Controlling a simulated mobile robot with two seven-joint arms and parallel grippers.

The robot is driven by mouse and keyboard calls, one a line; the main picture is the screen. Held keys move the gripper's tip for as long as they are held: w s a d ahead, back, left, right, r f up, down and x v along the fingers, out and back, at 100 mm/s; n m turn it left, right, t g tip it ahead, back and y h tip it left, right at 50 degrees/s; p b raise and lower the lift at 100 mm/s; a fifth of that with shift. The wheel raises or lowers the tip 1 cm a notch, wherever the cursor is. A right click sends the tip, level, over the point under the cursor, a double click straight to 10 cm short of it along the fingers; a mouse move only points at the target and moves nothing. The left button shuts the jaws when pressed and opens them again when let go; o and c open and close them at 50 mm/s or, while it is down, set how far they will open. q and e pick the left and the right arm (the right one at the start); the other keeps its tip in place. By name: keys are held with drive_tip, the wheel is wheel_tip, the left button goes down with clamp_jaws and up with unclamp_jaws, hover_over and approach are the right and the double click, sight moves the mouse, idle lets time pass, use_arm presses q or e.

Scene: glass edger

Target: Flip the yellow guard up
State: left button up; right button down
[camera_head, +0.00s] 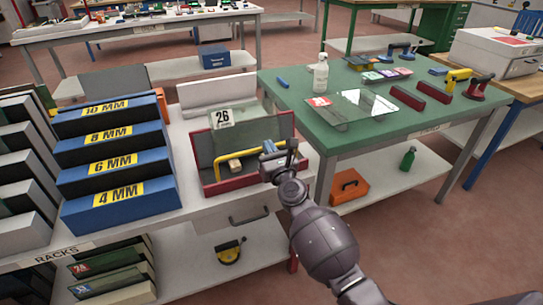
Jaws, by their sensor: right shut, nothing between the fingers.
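The yellow guard (237,156) is a bent bar on the red-edged machine (238,184) on the white bench. It runs from the machine's left front, rises a little and goes across to the right. A glass pane with a "26" tag (222,118) stands upright behind it. A small tan block (235,165) lies just by the bar. My right gripper (280,148) is shut and empty at the bar's right end, near a blue part. It hides that end, and I cannot tell whether it touches the bar. My left gripper is out of view.
Blue racks (123,210) marked 10, 8, 6 and 4 mm stand to the left. A green table (335,135) on the right holds a spray bottle (320,72), a glass sheet (352,108) and tools. The bench front by the drawer is clear.

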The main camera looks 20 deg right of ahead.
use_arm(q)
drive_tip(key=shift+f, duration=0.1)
use_arm(e)
drive_tip(key=shift+w+r, duration=0.1)
drive_tip(key=shift+w, duration=0.5)
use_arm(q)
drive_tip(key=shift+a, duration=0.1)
use_arm(e)
drive_tip(key=shift+r, duration=0.1)
